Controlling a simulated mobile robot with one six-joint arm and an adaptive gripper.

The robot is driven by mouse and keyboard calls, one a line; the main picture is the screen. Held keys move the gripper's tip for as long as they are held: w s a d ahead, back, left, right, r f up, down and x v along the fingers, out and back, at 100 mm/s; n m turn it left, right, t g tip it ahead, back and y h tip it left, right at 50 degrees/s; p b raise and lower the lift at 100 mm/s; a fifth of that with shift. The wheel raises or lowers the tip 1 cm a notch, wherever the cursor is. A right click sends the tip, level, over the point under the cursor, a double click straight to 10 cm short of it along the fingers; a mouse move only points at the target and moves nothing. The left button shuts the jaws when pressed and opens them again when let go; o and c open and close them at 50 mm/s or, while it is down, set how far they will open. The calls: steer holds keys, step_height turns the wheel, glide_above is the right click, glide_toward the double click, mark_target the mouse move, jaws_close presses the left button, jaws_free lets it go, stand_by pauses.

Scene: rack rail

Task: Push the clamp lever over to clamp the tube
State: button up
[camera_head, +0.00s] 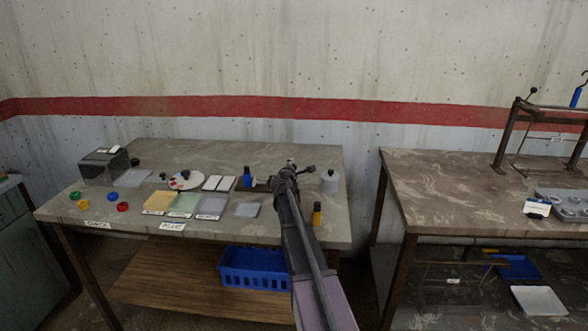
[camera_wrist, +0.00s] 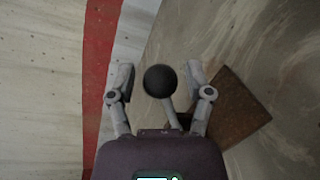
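In the wrist view, a round black knob (camera_wrist: 160,81) on a short grey rod stands between the two fingers of my gripper (camera_wrist: 161,76). A gap shows on each side of the knob, so the fingers are open and appear not to touch it. The rod rises from near a brown square plate (camera_wrist: 236,108), partly hidden by my right-hand finger. In the head view, my gripper (camera_head: 291,167) is over the right part of the left table, and my arm hides much of the lever area. No tube can be made out clearly at the clamp.
The left table (camera_head: 230,154) holds coloured squares, small coloured rings, a dark box (camera_head: 104,167) and a blue bottle (camera_head: 247,177). A grey canister (camera_head: 330,182) and an orange-and-black bottle (camera_head: 317,213) stand right of my arm. A blue crate (camera_head: 254,269) is below. A second table (camera_head: 440,185) stands right.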

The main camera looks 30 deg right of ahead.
steer(key=shift+a+r, duration=0.1)
stand_by(0.4)
